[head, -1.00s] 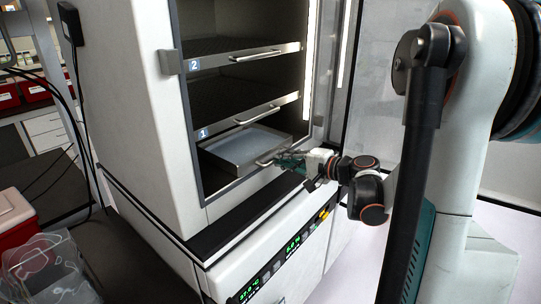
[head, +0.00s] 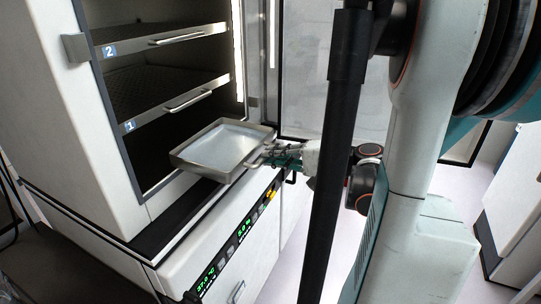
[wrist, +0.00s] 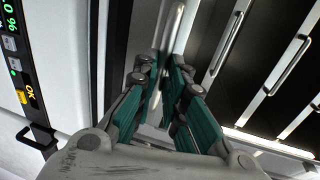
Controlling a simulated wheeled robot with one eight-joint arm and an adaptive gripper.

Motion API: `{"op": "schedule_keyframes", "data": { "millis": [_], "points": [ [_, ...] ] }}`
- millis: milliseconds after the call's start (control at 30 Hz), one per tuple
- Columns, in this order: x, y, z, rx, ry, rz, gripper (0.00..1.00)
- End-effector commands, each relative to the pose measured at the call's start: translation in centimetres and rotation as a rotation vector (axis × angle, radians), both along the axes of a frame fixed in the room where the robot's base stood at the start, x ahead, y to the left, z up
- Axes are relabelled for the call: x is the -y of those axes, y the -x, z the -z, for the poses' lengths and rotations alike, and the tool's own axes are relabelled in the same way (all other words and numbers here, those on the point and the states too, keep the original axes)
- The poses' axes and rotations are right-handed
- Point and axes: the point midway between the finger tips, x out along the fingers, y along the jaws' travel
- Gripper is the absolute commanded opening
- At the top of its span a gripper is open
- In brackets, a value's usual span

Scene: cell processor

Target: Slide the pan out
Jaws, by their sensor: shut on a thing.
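The pan (head: 222,146) is a shallow, square metal tray. In the head view it sticks out of the cabinet's open front below shelf 1, with its near part over the dark ledge and the front panel. My gripper (head: 268,156) is at the pan's right side, shut on its handle. In the wrist view my gripper (wrist: 160,85) has its teal fingers around a thin metal bar, the pan's handle (wrist: 175,30). Most of the pan is hidden or out of view there.
The cabinet has shelf 2 (head: 165,38) and shelf 1 (head: 175,100), each with a bar handle, above the pan. A control panel (head: 236,240) with green displays lies below the dark ledge (head: 165,222). A clear door panel (head: 305,95) stands at the right.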

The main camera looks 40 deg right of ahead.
Motion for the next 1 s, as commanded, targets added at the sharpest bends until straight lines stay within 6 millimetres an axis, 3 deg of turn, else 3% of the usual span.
{"op": "schedule_keyframes", "data": {
  "millis": [167, 200, 233, 667, 1000],
  "points": [
    [0.0, 0.0, 0.1, -0.001, 0.000, -0.001, 0.00],
    [0.0, 0.0, 0.1, -0.001, 0.000, -0.001, 0.16],
    [0.0, 0.0, 0.0, -0.001, 0.000, -0.001, 0.20],
    [0.2, 0.4, -0.1, 0.000, 0.000, 0.002, 0.20],
    [2.1, 5.6, -1.2, -0.001, -0.001, 0.005, 0.20]
  ]
}}
